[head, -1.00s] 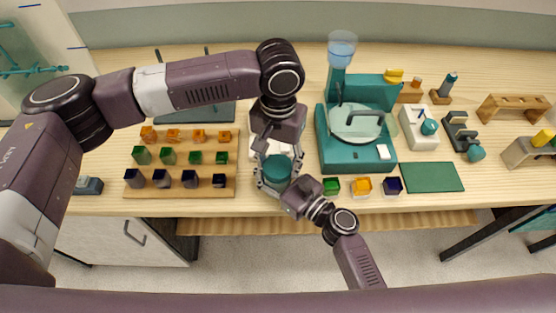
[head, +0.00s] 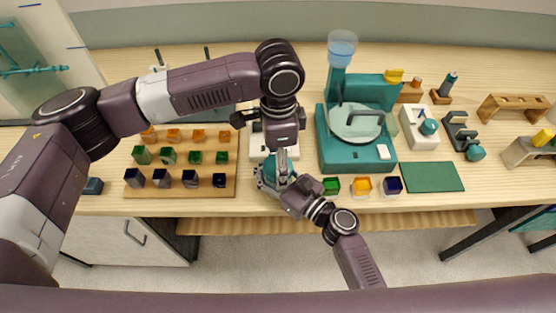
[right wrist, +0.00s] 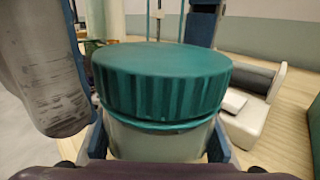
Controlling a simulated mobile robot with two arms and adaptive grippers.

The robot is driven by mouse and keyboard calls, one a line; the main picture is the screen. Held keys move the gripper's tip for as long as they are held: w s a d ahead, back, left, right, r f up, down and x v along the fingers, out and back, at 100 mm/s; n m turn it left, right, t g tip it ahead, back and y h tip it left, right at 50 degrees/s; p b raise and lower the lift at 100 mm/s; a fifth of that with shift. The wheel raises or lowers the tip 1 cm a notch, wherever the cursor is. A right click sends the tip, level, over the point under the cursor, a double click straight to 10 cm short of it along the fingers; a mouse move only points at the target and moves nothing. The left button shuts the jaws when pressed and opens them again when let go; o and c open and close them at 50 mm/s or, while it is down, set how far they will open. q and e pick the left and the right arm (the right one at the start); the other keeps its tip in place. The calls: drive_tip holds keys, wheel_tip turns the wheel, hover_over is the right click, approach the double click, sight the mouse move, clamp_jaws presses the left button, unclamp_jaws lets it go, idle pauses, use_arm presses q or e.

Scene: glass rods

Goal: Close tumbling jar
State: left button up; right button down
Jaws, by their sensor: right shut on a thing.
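In the head view the lid (head: 268,172) is partly hidden by my left gripper. My right gripper (head: 283,187) is shut on the jar's body below the lid; its blue fingers show on both sides. My left gripper (head: 282,155) points down over the lid, seen edge-on. In the right wrist view its near finger stands left of the lid with a gap, so it looks open. Its far finger is not clear.
A wooden board (head: 230,193) with several coloured blocks lies to the left. A teal machine (head: 355,160) stands close on the right, with three small coloured boxes in front. A green mat (head: 432,177) lies farther right. The table's front edge is just below the jar.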

use_arm(q)
wheel_tip(320, 180, up, 12)
idle(0.7)
use_arm(e)
drive_tip(key=c, duration=1)
unclamp_jaws()
drive_tip(key=v, duration=0.7)
drive_tip(key=shift+s+d, duration=0.2)
drive_tip(key=shift+d, duration=0.05)
